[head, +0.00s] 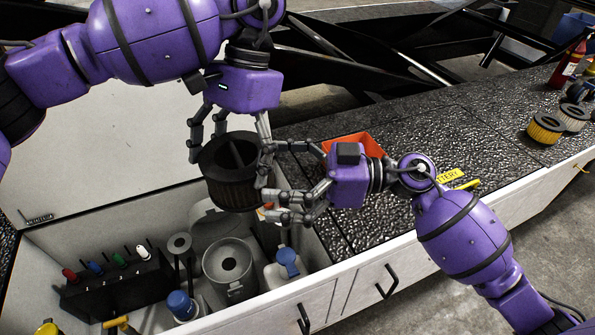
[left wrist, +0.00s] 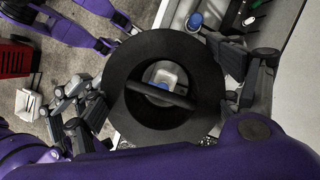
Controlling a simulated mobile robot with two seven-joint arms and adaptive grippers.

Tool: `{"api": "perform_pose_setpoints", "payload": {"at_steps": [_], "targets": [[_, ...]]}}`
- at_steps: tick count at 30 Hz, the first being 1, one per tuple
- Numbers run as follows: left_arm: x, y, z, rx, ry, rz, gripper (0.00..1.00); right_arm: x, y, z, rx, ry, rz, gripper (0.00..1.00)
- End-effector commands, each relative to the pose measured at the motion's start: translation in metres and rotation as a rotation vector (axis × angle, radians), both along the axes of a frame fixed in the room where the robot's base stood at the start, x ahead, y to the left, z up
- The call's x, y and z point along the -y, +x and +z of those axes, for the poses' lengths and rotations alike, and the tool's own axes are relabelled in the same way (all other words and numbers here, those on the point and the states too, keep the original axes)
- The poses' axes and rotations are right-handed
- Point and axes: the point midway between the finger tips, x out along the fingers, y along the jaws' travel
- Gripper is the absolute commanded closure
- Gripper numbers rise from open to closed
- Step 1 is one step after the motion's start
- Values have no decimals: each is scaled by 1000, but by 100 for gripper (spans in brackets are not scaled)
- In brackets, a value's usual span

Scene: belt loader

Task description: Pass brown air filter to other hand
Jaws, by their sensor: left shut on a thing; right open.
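The brown air filter (head: 232,180) is a dark ribbed cylinder with a black ring top and a bar across it. It hangs above the open compartment of the loader. My left gripper (head: 228,150) comes from above and is shut on the filter, with fingers on both sides of it. The filter's ring top fills the middle of the left wrist view (left wrist: 128,97). My right gripper (head: 278,205) is open at the filter's right side, its fingers pointing left toward it. In the head view its fingertips overlap the filter's edge; I cannot tell whether they touch.
The open compartment (head: 310,283) below holds a grey canister (head: 229,266), blue-capped bottles (head: 181,305) and a rack of coloured-handled tools (head: 117,283). An orange bin (head: 358,143) stands behind my right gripper. Yellow (head: 545,128) and pale filters sit at the far right. The textured deck between is mostly clear.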

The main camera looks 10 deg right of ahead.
Motion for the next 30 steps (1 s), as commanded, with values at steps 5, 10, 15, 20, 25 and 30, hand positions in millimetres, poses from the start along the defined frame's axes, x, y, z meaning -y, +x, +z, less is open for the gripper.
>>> {"api": "perform_pose_setpoints", "payload": {"at_steps": [5,10,15,20,25,30], "targets": [[0,0,1,1,-1,0,50,-34,5,1,3,4,1,0],[0,0,1,1,-1,0,50,-54,9,1,1,3,-1,0],[0,0,1,1,-1,0,50,-64,10,1,0,2,-1,0],[0,0,1,1,-1,0,50,-65,10,0,1,1,-1,0],[0,0,1,1,-1,0,50,-65,11,0,1,1,-1,7],[0,0,1,1,-1,0,50,-65,10,0,1,1,-1,29]]}}
